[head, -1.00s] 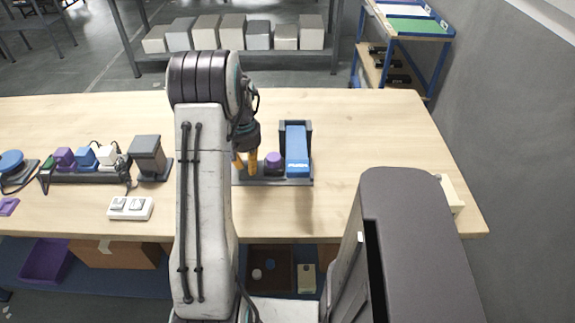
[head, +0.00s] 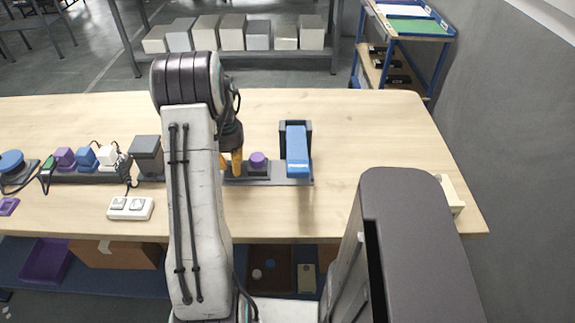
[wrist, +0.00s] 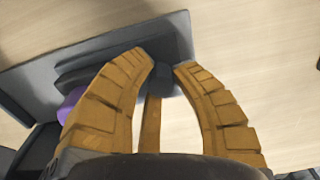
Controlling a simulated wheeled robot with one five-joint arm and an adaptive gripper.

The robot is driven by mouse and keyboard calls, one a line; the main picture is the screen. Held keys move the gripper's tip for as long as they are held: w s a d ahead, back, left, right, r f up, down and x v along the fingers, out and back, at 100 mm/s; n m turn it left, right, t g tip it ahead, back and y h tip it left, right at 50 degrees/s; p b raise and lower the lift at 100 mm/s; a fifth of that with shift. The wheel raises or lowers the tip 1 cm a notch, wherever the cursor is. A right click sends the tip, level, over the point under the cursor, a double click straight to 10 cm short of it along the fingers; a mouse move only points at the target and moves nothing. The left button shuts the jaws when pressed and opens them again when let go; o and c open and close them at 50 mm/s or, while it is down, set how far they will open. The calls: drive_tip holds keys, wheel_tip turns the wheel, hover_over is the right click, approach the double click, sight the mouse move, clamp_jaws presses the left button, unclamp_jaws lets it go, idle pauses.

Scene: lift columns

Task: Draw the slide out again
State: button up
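The slide is a dark carriage with a purple cap (head: 258,160), on a long dark base plate (head: 299,182) on the bench. The purple part (wrist: 72,104) also shows in the wrist view, partly behind a finger. My gripper (head: 231,162) is at the slide's left side, its orange fingers pointing down. In the wrist view my gripper's fingertips (wrist: 163,62) close around a small dark knob (wrist: 167,76) by the grey plate. They appear to touch it on both sides. My arm hides the plate's left part in the head view.
A blue sloped block (head: 297,148) in a dark holder stands at the plate's right end. A dark grey block (head: 147,154) and a white switch box (head: 131,208) are left of my arm. The bench to the right is mostly clear.

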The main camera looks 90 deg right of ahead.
drive_tip(key=o, duration=0.3)
drive_tip(key=shift+o, duration=0.2)
drive_tip(key=shift+r, duration=0.15)
drive_tip(key=shift+r+p, duration=2.2)
drive_tip(key=shift+r, duration=0.7)
